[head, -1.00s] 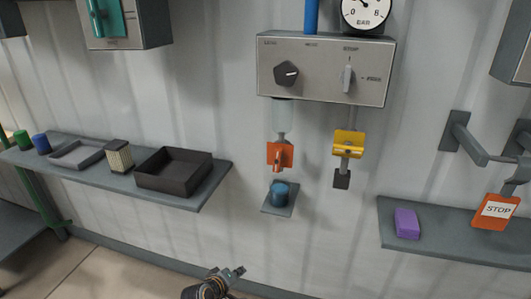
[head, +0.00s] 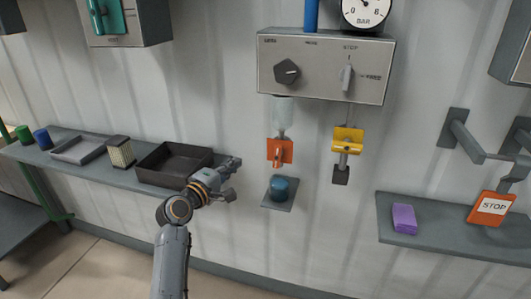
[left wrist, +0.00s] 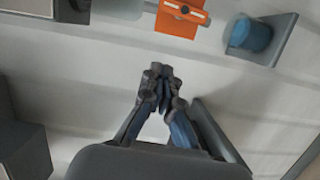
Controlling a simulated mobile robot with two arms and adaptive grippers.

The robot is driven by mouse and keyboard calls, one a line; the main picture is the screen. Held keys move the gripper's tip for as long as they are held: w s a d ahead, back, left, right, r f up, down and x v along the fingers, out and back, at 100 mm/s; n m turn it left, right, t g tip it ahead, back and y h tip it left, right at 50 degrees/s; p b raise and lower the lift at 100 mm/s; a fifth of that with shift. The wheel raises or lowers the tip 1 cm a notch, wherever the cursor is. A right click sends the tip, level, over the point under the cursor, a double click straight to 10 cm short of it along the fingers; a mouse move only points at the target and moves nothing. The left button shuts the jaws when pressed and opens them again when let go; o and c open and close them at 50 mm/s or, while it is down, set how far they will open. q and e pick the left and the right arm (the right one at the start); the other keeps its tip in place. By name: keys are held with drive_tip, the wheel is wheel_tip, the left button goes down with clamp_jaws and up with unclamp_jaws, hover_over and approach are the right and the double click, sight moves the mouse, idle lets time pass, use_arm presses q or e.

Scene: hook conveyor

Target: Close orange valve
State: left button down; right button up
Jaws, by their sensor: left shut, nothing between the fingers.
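The orange valve (head: 280,151) is on the wall under the grey control box, below a clear cylinder. It has an orange plate with a small lever at its front. It also shows at the top of the left wrist view (left wrist: 182,16). My left gripper (head: 235,178) is to the left of the valve and a little lower, in front of the left shelf's right end. In the left wrist view (left wrist: 160,72) its fingers are close together and hold nothing. The gripper is apart from the valve. My right gripper is not in view.
The control box (head: 325,70) is above. A dark tray (head: 172,165) stands on the left shelf; a purple block (head: 404,218) lies on the right shelf.

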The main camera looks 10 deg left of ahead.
sight(277, 156)
use_arm(q)
drive_tip(key=w+d+p, duration=0.3)
drive_tip(key=w+d, duration=0.4)
drive_tip(key=w, duration=0.2)
drive_tip(key=shift+w+f+p, duration=0.15)
drive_tip(key=shift+f+p, duration=0.1)
drive_tip(key=shift+p, duration=0.05)
drive_tip(key=shift+a, duration=0.1)
drive_tip(key=shift+d+r+m+p, duration=0.25)
drive_tip(key=shift+m+p, duration=0.1)
drive_tip(key=shift+m, duration=0.55)
